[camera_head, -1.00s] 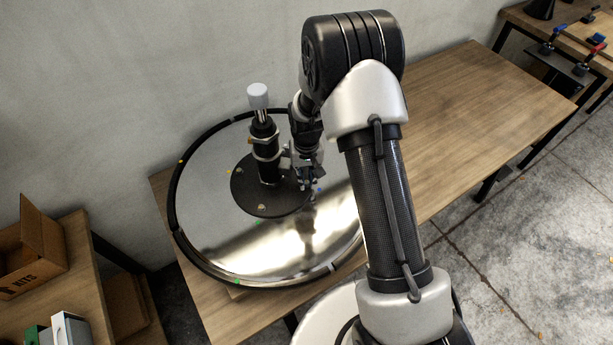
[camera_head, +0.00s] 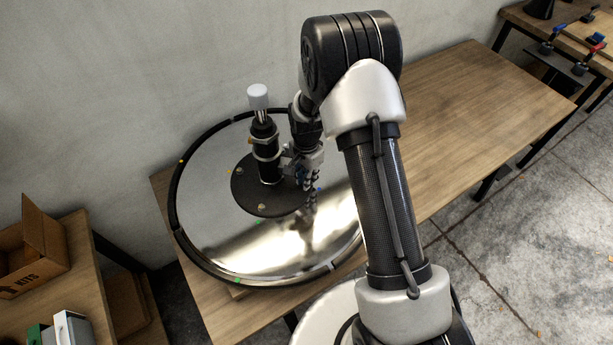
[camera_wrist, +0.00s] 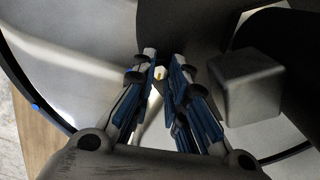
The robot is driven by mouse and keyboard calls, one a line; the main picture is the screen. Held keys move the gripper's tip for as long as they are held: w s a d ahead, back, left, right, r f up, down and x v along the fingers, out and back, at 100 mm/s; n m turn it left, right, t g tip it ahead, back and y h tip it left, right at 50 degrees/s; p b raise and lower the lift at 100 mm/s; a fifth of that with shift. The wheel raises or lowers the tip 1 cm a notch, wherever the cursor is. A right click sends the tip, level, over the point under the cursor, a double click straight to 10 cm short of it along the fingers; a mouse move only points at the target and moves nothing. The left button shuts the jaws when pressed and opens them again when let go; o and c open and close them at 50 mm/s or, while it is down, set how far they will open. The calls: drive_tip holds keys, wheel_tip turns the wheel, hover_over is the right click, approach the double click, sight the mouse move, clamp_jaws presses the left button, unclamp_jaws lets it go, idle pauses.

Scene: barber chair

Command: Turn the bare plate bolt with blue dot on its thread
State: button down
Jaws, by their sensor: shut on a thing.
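The round black plate (camera_head: 250,198) lies at the middle of a large shiny disc. My gripper (camera_head: 310,183) points down at the plate's right edge in the head view. In the wrist view my gripper (camera_wrist: 164,62) has its blue-padded fingers close together, shut on a small brassy bolt (camera_wrist: 159,74) seen between the tips. The fingers hide most of this bolt, and I cannot make out a blue dot on it. Other brassy bolt heads show on the plate, one at its front (camera_head: 261,206) and one at its left (camera_head: 229,170).
A black post with a pale grey cap (camera_head: 258,97) rises from the plate, close left of my gripper. The shiny disc has a dark rim (camera_head: 175,215) and rests on a wooden table (camera_head: 480,95). The table's right part is clear. A wall stands behind.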

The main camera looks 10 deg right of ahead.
drive_tip(key=m, duration=0.4)
drive_tip(key=shift+m, duration=0.3)
drive_tip(key=m, duration=0.4)
drive_tip(key=shift+m, duration=0.3)
drive_tip(key=c, duration=1.8)
unclamp_jaws()
wheel_tip(320, 180, up, 12)
